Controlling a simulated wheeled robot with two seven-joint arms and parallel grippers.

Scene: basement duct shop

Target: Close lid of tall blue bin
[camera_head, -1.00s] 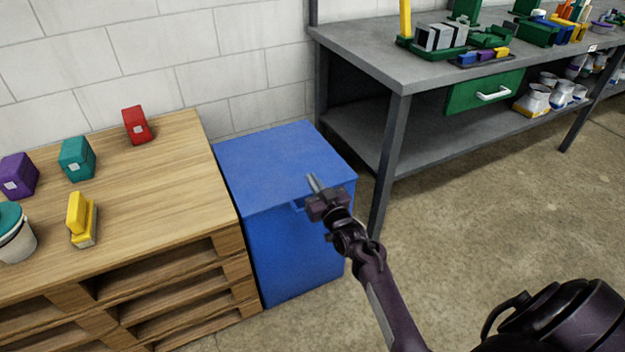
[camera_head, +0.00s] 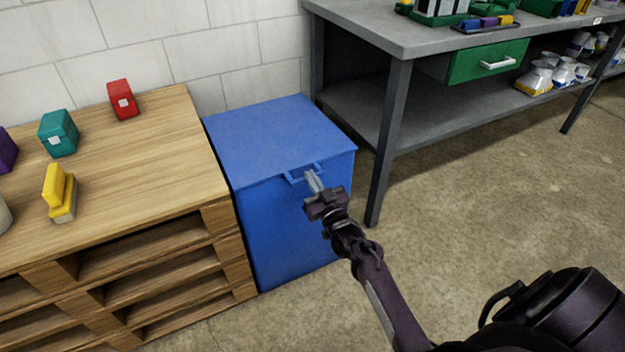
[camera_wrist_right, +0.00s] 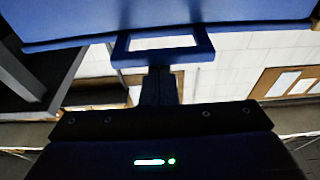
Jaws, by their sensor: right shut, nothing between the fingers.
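The tall blue bin (camera_head: 295,228) stands on the floor between the wooden pallet table and the grey workbench. Its blue lid (camera_head: 275,140) lies flat across the top, closed as far as the head view shows. A small loop handle (camera_head: 304,174) sticks out from the lid's front edge. My right gripper (camera_head: 315,182) is shut and empty, right at the handle; I cannot tell whether it touches. In the right wrist view the handle (camera_wrist_right: 162,57) shows just beyond the fingers, below the lid's edge (camera_wrist_right: 70,40). My left gripper is out of view.
The pallet table (camera_head: 150,195) stands close against the bin's left side, holding red (camera_head: 123,100), teal (camera_head: 58,133) and yellow (camera_head: 60,193) items. The grey workbench (camera_head: 390,38) with a green drawer (camera_head: 487,62) is at the right. Floor in front is open.

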